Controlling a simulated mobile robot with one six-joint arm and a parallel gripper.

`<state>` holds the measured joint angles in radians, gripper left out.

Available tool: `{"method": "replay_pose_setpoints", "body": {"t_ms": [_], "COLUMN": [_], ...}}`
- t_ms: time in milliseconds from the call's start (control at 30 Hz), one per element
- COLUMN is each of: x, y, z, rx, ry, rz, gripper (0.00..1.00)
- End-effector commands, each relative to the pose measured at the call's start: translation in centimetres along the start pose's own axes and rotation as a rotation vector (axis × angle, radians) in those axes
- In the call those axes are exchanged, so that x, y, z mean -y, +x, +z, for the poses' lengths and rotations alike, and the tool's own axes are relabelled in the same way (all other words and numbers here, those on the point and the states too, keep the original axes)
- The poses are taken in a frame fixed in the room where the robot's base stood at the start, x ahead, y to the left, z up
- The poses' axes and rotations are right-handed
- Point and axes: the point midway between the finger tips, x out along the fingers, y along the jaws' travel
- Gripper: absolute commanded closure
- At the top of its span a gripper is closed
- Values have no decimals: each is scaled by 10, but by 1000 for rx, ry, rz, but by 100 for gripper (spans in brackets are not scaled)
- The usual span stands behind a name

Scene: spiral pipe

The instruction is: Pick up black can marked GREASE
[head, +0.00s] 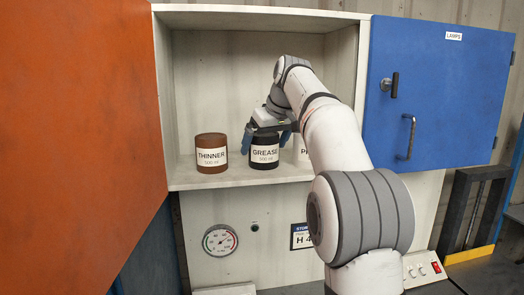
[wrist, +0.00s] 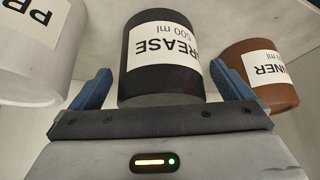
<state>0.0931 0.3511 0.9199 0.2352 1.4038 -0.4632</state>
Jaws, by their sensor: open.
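The black can marked GREASE (head: 264,149) stands upright on the cabinet shelf, between two other cans. My gripper (head: 269,138) is at the can, with its blue fingers on either side of it. In the wrist view the black can (wrist: 165,85) sits between the two open fingers of my gripper (wrist: 160,90). A gap shows at the left finger; the right finger is close to the can, and I cannot tell whether it touches. The top of the can is partly hidden by my gripper in the head view.
A brown THINNER can (head: 211,155) stands left of the black can. A white can (head: 301,150) stands to its right, partly hidden by my arm. The shelf (head: 240,178) has side walls. An orange door (head: 80,130) and a blue door (head: 440,90) flank the opening.

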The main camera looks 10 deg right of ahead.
Motion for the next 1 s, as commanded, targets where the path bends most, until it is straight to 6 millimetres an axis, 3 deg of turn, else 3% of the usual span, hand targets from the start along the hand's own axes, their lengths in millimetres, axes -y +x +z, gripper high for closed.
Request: {"method": "replay_pose_setpoints", "body": {"t_ms": [133, 400, 1000], "x": [1, 1, 2], "y": [14, 16, 16], "z": [-1, -1, -1], "rx": [2, 1, 1], "ry": [-2, -2, -3], "rz": [-1, -1, -2], "gripper": [0, 2, 51]}}
